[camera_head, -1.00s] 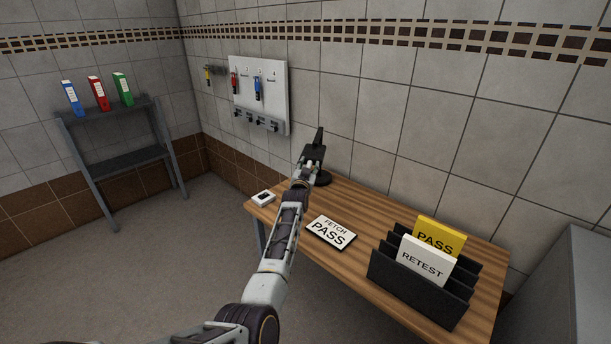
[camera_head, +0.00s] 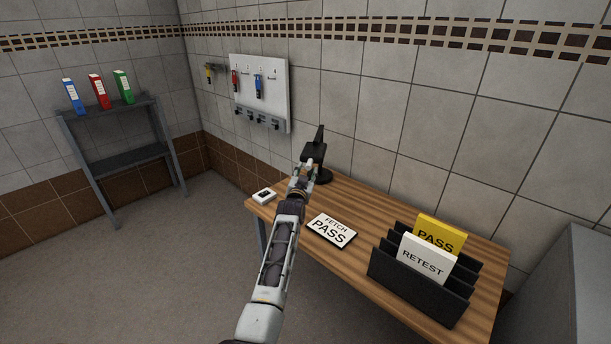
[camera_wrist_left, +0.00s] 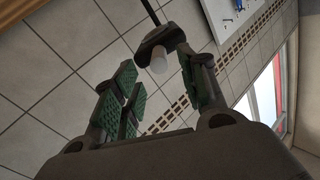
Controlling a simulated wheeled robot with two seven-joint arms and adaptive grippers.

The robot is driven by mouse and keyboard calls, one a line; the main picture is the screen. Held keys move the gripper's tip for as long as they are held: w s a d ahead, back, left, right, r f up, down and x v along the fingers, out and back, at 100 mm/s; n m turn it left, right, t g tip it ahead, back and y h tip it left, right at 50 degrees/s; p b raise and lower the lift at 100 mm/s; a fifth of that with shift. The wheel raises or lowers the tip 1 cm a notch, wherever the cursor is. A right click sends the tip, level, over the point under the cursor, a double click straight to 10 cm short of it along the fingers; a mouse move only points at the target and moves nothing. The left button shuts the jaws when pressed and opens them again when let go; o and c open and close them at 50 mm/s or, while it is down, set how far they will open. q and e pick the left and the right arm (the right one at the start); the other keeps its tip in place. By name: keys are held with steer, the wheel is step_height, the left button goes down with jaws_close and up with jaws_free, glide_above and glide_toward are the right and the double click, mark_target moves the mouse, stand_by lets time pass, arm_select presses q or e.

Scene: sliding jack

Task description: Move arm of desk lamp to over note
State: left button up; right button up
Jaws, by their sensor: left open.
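The black desk lamp (camera_head: 314,152) stands at the back left of the wooden table, its base (camera_head: 323,176) partly behind my gripper. The note (camera_head: 332,230), a white card reading "FETCH PASS" on a dark backing, lies in front of it and to the right. My left gripper (camera_head: 303,172) is at the lamp, just below its head in the head view. In the left wrist view, the fingers (camera_wrist_left: 160,92) are apart, with the dark lamp head (camera_wrist_left: 154,42) and its pale bulb (camera_wrist_left: 158,62) beyond and between them. Contact cannot be told. My right gripper is not in view.
A black rack (camera_head: 420,285) with yellow and white cards stands at the table's right. A small white device (camera_head: 264,196) lies at the left edge. A key board (camera_head: 259,93) hangs on the wall. A shelf (camera_head: 120,150) holds binders.

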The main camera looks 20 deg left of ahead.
arm_select(q)
steer(key=shift+s, duration=0.3)
steer(key=shift+c, duration=0.3)
